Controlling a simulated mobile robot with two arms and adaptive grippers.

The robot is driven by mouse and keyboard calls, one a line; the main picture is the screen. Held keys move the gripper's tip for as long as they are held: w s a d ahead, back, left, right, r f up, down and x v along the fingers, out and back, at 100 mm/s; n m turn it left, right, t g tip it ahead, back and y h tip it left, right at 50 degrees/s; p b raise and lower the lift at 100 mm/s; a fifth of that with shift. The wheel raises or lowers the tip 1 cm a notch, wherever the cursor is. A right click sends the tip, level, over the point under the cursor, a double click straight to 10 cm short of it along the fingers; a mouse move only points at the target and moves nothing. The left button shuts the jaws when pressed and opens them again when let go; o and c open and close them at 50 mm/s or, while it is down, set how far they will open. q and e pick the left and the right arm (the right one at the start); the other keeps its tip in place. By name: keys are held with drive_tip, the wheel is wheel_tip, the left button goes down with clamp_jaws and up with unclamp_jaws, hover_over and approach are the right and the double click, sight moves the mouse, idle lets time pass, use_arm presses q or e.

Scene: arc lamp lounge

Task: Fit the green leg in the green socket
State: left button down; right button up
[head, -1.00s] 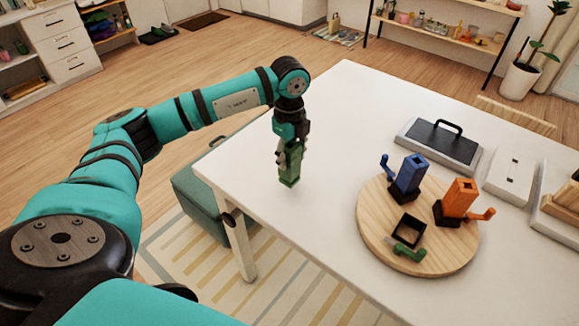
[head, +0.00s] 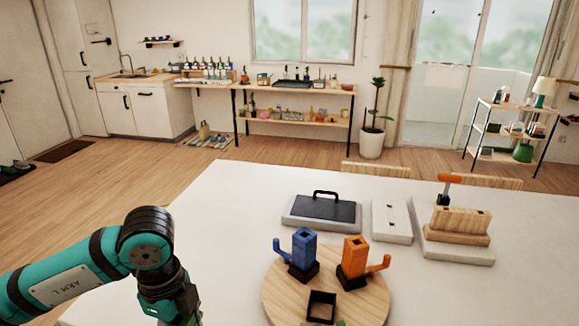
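The round wooden board (head: 283,300) lies on the white table, its front cut off by the lower edge of the head view. The green socket is the open black square frame (head: 321,307) at its front; it looks empty. Only a sliver of its green handle (head: 340,323) shows. A blue leg (head: 304,248) and an orange leg (head: 354,255) stand upright in the sockets behind. My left gripper (head: 172,306) is left of the board; its fingertips are below the picture. The green leg is out of view now. My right gripper is not in view.
Behind the board are a grey tray with a black handle (head: 322,212), a white block (head: 391,221) and a wooden stand on a white base (head: 459,226). The table (head: 225,230) is bare between my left arm and the board.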

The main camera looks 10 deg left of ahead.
use_arm(q)
drive_tip(key=m, duration=0.6)
drive_tip(key=shift+d+f+m, duration=0.2)
drive_tip(key=shift+d+m, duration=0.1)
drive_tip(key=shift+d, duration=0.05)
drive_tip(key=m, duration=0.6)
drive_tip(key=shift+d+f+m, duration=0.15)
drive_tip(key=shift+d+m, duration=0.15)
drive_tip(key=m, duration=0.6)
drive_tip(key=shift+s+d+f+m, duration=0.1)
drive_tip(key=shift+d+f+m, duration=0.1)
drive_tip(key=shift+d+m, duration=0.1)
drive_tip(key=d+m, duration=0.1)
drive_tip(key=m, duration=1)
drive_tip(key=d+f+m, duration=0.1)
drive_tip(key=m, duration=1)
drive_tip(key=d+m, duration=0.1)
drive_tip(key=m, duration=1)
drive_tip(key=shift+s+f, duration=0.3)
drive_tip(key=shift+f, duration=0.05)
